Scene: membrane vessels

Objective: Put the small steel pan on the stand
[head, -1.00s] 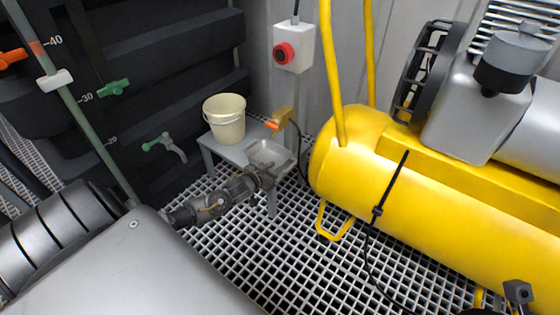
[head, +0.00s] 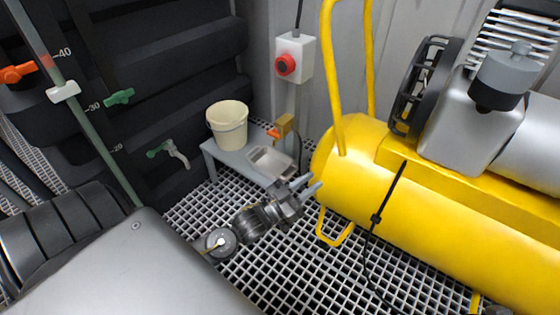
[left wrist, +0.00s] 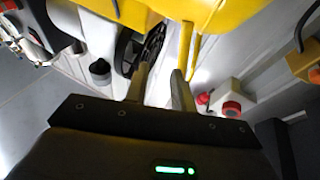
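The small steel pan (head: 268,161) is a shallow rectangular tray. In the head view it sits on the right part of the grey stand (head: 226,157), below the brass tap, and looks empty. My left gripper (head: 308,186) is just right of and nearer than the pan, apart from it in the picture. Its two fingers are spread with nothing between them. In the left wrist view the fingers (left wrist: 160,85) also show a gap, and the pan does not show there. My right gripper is not in view.
A cream bucket (head: 228,124) stands on the left of the stand. A brass tap with an orange handle (head: 281,129) is above the pan. A yellow compressor tank (head: 400,185) is close on the right. A red stop button (head: 286,64) is on a post behind.

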